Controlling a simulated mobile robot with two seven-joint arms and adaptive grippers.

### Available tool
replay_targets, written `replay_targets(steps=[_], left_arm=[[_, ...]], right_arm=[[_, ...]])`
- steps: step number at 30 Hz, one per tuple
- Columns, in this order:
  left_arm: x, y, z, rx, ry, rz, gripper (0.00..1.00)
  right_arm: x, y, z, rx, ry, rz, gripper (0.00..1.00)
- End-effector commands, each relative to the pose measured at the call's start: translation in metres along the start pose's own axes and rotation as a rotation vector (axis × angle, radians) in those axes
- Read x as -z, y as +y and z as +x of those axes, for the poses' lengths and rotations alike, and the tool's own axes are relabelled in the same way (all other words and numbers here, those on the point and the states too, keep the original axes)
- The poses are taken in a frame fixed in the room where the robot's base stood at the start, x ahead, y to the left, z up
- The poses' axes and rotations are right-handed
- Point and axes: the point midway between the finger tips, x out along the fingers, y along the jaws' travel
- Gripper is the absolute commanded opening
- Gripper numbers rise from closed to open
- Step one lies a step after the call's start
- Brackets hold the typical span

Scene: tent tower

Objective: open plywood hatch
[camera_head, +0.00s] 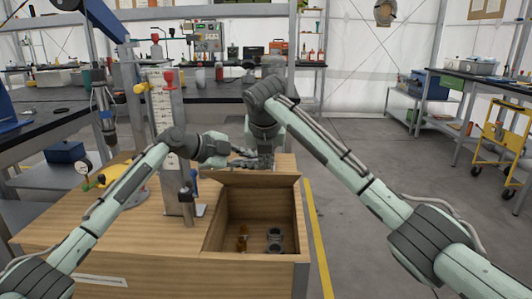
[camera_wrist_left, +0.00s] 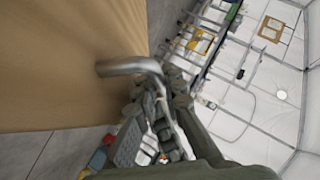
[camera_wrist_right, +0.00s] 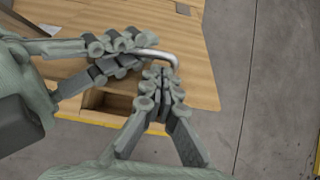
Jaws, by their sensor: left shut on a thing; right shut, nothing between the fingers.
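The plywood hatch (camera_head: 286,164) is at the back of an open compartment (camera_head: 258,212) in the wooden bench, off the opening; its exact tilt is hard to judge. It shows as a plywood panel in the left wrist view (camera_wrist_left: 60,60) and the right wrist view (camera_wrist_right: 195,65). A bent metal handle (camera_wrist_left: 130,67) stands out from it; it also shows in the right wrist view (camera_wrist_right: 160,54). My left gripper (camera_wrist_left: 160,95) is shut on the handle. My right gripper (camera_wrist_right: 160,85) is shut and empty, its fingertips close to the handle's bend.
Ring-shaped metal parts (camera_head: 274,238) and brass-coloured parts (camera_head: 242,240) lie in the compartment. Grey floor (camera_head: 360,230) is free to the right, past a yellow line (camera_head: 318,240).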

Motion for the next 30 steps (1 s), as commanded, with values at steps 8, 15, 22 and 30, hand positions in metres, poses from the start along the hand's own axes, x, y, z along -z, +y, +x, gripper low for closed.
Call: replay_targets(steps=[8, 15, 22, 30], left_arm=[[0.0, -0.001, -0.001, 0.002, -0.001, 0.0, 0.0], [0.0, -0.001, -0.001, 0.002, -0.001, 0.0, 0.0], [0.0, 0.002, 0.0, -0.006, 0.0, 0.0, 0.0], [0.001, 0.006, 0.002, -0.013, 0.004, -0.003, 0.19]], right_arm=[[0.0, 0.0, 0.007, 0.0, -0.001, -0.001, 0.0], [-0.004, 0.0, 0.005, 0.0, -0.001, 0.0, 0.0], [-0.024, -0.001, 0.0, 0.0, -0.009, 0.001, 0.0], [-0.027, -0.003, -0.002, 0.001, -0.015, 0.005, 0.0]])
